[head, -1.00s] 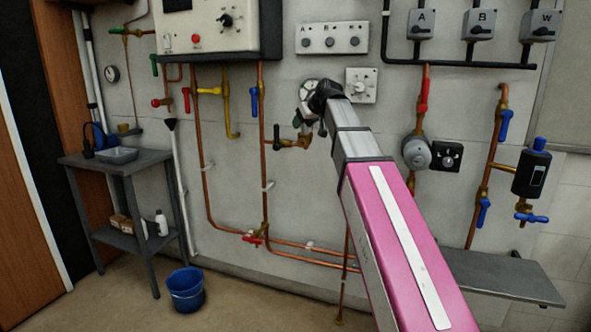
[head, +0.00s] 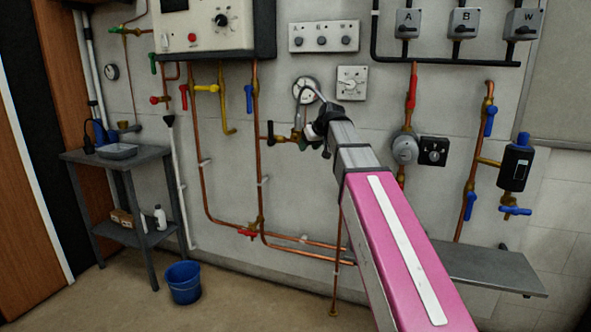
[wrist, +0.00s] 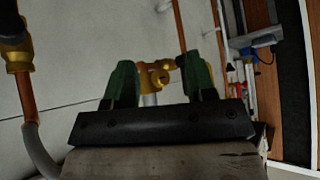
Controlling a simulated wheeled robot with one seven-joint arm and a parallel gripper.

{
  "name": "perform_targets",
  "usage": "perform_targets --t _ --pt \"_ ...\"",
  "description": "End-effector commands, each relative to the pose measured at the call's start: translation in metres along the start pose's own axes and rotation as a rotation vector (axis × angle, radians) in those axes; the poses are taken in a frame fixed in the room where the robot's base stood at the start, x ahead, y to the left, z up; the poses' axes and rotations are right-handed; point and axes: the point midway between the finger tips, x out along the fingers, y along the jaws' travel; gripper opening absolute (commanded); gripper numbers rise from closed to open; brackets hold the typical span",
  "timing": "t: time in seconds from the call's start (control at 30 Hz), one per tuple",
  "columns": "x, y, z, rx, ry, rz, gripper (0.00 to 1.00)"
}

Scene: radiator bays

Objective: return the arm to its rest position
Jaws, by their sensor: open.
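My gripper (wrist: 160,85) shows in the wrist view with its two green fingers apart and nothing between them. A brass fitting (wrist: 154,76) on a copper pipe lies beyond the gap. In the head view, my silver and pink arm reaches from the lower right toward the wall. Its black wrist end is near a round gauge (head: 306,91) and just right of a black-handled brass valve (head: 283,140).
A boiler (head: 208,32) and several copper pipes with coloured valve handles cover the wall. A grey side table (head: 110,158) and a blue bucket (head: 183,283) stand left. A grey bench (head: 480,268) is at lower right. The floor near the bucket is clear.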

Motion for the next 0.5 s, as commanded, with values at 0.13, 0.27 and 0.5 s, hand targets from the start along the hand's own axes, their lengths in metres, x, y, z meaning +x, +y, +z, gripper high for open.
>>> perform_targets --t 0.13,0.27,0.5 --pt "0.026 0.008 0.044 0.048 -0.058 0.014 0.51" --pt "0.053 0.016 0.094 0.103 -0.126 0.034 0.51" --pt "0.096 0.026 0.190 0.206 -0.254 0.075 0.51"
